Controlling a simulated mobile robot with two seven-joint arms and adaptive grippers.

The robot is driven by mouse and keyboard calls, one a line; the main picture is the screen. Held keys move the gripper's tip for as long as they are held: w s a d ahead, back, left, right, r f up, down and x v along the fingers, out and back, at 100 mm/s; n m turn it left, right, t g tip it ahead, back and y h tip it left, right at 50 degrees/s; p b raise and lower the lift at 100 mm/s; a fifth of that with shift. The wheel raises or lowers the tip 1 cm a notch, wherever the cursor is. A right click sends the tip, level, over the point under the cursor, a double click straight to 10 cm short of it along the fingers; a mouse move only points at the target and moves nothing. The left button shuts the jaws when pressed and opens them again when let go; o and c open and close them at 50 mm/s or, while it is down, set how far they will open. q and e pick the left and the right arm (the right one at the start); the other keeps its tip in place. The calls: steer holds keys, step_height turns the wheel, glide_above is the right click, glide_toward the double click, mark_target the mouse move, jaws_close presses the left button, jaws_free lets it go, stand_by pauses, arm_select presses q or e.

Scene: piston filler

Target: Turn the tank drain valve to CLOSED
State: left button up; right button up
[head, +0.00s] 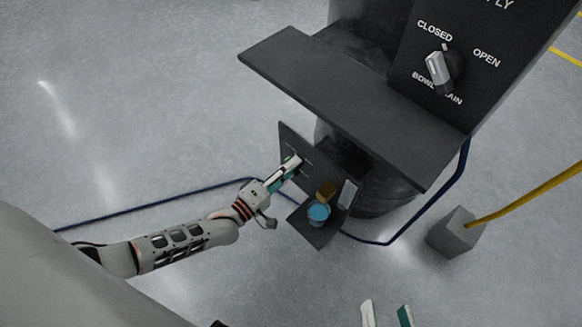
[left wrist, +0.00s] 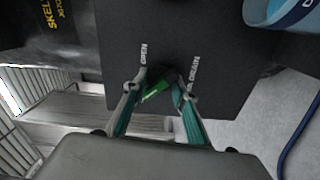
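A dark panel (head: 291,145) stands low beside the tank. In the left wrist view, the panel (left wrist: 215,45) carries the words OPEN and DRAIN and a small green valve handle (left wrist: 157,89). The handle lies diagonally in that picture, between the two words. My left gripper (head: 293,166) is at this panel; its fingertips (left wrist: 160,88) are on either side of the handle. Whether they press on it cannot be told. The CLOSED word of this valve is not visible there. My right gripper (head: 386,312) is open and empty at the bottom of the head view.
A small dark shelf (head: 316,238) beside the panel holds a blue cup (head: 318,212) and a brown block (head: 326,190). Above is a wide dark ledge (head: 340,85) and a CLOSED/OPEN knob (head: 437,69). A blue hose (head: 150,206) crosses the floor; a grey block (head: 455,233) stands right.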

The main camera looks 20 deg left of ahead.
arm_select(q)
steer(key=o, duration=0.4)
steer(key=shift+s, duration=0.1)
steer(key=v, duration=1.2)
